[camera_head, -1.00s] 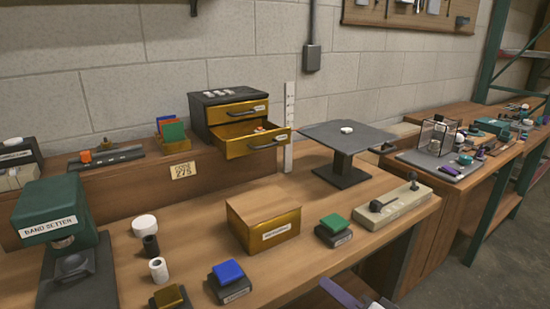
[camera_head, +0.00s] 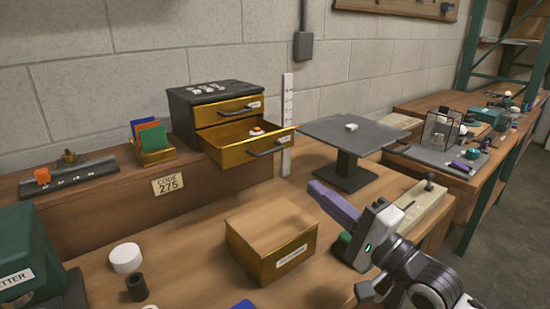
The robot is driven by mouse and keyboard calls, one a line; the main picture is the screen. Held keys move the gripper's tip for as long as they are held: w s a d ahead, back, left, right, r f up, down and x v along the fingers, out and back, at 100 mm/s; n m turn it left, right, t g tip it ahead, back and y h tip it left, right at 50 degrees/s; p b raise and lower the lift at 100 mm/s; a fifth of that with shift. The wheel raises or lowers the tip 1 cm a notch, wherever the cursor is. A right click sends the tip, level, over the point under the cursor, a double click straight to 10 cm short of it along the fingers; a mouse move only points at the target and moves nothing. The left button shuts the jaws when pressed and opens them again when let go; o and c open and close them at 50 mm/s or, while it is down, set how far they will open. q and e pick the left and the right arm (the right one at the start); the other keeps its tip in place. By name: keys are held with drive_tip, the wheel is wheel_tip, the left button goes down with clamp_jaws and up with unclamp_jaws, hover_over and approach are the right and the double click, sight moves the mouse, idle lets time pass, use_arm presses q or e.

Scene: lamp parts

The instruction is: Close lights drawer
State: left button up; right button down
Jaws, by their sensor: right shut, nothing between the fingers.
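A small cabinet (camera_head: 212,95) with a dark top and two yellow drawers stands on the raised wooden shelf. Its lower drawer (camera_head: 243,149) is pulled open, with a dark handle at the front and an orange and white item (camera_head: 257,131) inside. Its upper drawer (camera_head: 233,109) is closed. My right gripper (camera_head: 318,194) comes in from the lower right. Its purple fingers are together and empty, pointing up and left. It is in front of and to the right of the open drawer, apart from it. My left gripper is not in view.
A wooden box (camera_head: 272,240) with a yellow front stands on the bench below the drawer. A dark square stand (camera_head: 350,134) is right of the cabinet. A card holder (camera_head: 152,150) is to its left. A white ruler (camera_head: 287,120) stands behind the drawer's right end.

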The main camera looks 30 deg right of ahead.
sight(271, 152)
drive_tip(key=w, duration=0.3)
drive_tip(key=w+r, duration=0.1)
drive_tip(key=w, duration=0.3)
drive_tip(key=w+r, duration=0.1)
drive_tip(key=w, duration=0.3)
drive_tip(key=shift+w+a+p, duration=0.25)
drive_tip(key=shift+a+p, duration=0.1)
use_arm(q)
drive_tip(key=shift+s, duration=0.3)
use_arm(e)
drive_tip(key=shift+w+r, duration=0.1)
drive_tip(key=shift+w, duration=0.3)
